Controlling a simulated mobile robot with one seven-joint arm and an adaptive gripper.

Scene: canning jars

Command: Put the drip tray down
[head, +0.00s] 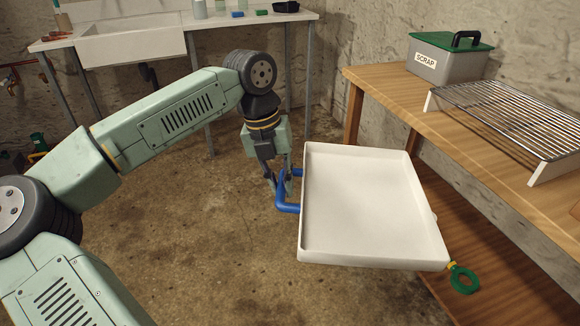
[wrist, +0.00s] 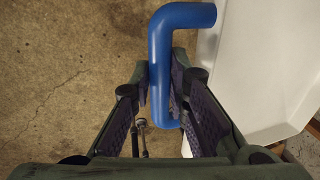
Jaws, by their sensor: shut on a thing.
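A white, shallow, square drip tray (head: 365,205) with a low rim is held in the air over the floor, left of the wooden bench. It looks empty and close to level. My gripper (head: 282,178) is shut on the tray's blue handle (head: 288,207) at its left side. In the wrist view, my gripper's fingers (wrist: 160,85) close on both sides of the blue handle (wrist: 180,16). Part of the white tray (wrist: 265,70) shows at the right of that view.
The wooden bench (head: 390,92) carries a wire rack (head: 515,115) and a grey SCRAP bin (head: 447,62) with a green lid. A sink counter (head: 130,42) stands at the back. The concrete floor (head: 215,240) is clear.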

